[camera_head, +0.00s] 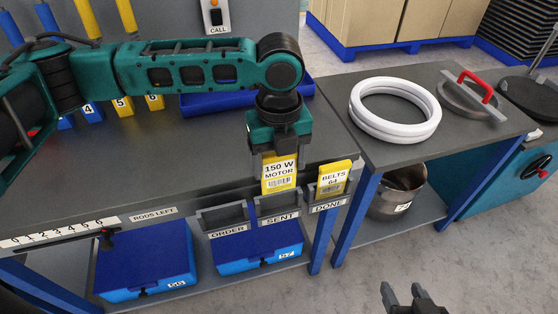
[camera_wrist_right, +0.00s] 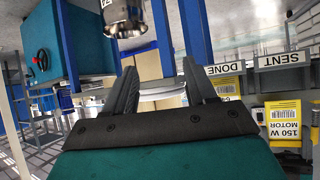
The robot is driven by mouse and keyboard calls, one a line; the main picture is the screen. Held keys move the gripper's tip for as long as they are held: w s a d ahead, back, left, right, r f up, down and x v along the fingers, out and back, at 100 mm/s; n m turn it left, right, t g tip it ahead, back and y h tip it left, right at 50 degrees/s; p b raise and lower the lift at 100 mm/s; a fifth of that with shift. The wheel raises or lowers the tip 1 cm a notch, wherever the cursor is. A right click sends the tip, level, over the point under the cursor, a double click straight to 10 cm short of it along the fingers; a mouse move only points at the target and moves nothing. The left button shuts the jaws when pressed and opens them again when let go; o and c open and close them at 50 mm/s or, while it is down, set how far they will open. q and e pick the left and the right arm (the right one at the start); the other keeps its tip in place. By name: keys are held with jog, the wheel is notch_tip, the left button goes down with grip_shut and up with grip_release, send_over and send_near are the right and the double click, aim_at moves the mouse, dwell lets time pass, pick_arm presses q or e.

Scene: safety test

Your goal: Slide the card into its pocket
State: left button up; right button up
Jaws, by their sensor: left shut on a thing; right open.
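A yellow card (camera_head: 279,176) reading "150 W MOTOR" hangs upright in my left gripper (camera_head: 277,153), which is shut on its top. It also shows upside down in the right wrist view (camera_wrist_right: 283,122). The SENT pocket (camera_head: 281,205) lies just below the card's lower edge; whether they touch I cannot tell. The ORDER pocket (camera_head: 223,218) to the left looks empty. The DONE pocket (camera_head: 328,192) to the right holds another yellow card (camera_head: 333,177) reading "BELTS 64". My right gripper (camera_head: 402,292) is open and empty, low in front of the bench.
White rings (camera_head: 395,137) and a lid with a red handle (camera_head: 468,95) lie on the side table. A metal pot (camera_head: 397,190) stands on its lower shelf. Blue boxes (camera_head: 147,260) sit below the bench's front edge. Floor beside my right gripper is clear.

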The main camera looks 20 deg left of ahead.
aim_at(279, 191)
pick_arm(q)
jog(key=shift+f+b, duration=0.6)
jog(key=shift+f, duration=1.55)
jog(key=shift+f+b, duration=0.4)
jog(key=shift+f, duration=0.65)
pick_arm(e)
jog(key=shift+w+a+f, duration=0.3)
jog(key=shift+a+f, duration=0.05)
jog(key=shift+a, duration=0.2)
pick_arm(q)
jog(key=o, duration=1)
jog(key=shift+o, duration=0.2)
